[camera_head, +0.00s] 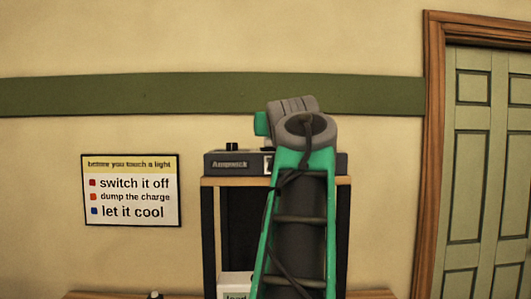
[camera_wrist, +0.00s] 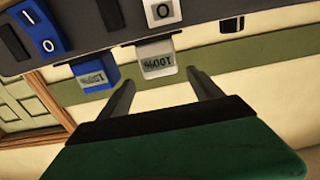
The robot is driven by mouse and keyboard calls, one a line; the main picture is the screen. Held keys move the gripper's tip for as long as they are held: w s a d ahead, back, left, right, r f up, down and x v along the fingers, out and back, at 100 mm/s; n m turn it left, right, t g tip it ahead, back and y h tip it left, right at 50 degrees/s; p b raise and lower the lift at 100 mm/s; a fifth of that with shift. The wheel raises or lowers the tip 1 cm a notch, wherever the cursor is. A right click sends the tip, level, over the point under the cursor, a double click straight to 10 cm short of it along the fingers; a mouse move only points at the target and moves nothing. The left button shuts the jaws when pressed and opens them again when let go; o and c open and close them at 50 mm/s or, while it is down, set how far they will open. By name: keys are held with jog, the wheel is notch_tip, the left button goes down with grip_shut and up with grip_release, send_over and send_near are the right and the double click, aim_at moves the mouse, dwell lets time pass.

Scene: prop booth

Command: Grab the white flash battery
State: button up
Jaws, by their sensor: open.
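The white flash battery (camera_wrist: 158,62) sticks out from the face of a dark grey unit (camera_wrist: 75,52), its percent label upside down in the wrist view. A blue battery (camera_wrist: 97,78) sticks out beside it to the left. My gripper (camera_wrist: 161,77) is open and empty. Its two dark fingers point at the white battery, tips spread wider than it and seemingly just short of it. In the head view the unit (camera_head: 226,163) sits on top of a stand; my arm hides its middle, the batteries and my fingers.
The unit also has a blue switch (camera_wrist: 38,30), a white switch (camera_wrist: 163,12) and a black knob (camera_wrist: 232,25). The stand (camera_head: 208,235) has a wooden top and dark legs, with a white box (camera_head: 235,283) lower down. A sign (camera_head: 130,190) and a green door (camera_head: 487,170) flank it.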

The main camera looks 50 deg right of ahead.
jog(key=shift+w+d, duration=0.2)
jog(key=p+x, duration=0.3)
jog(key=x, duration=0.3)
jog(key=shift+w+d+f, duration=0.1)
jog(key=shift+w+d, duration=0.05)
jog(key=shift+w, duration=0.15)
jog(key=shift+w+d+f, duration=0.15)
jog(key=shift+d, duration=0.1)
jog(key=shift+a, duration=0.1)
jog(key=shift+c, duration=0.5)
grip_shut()
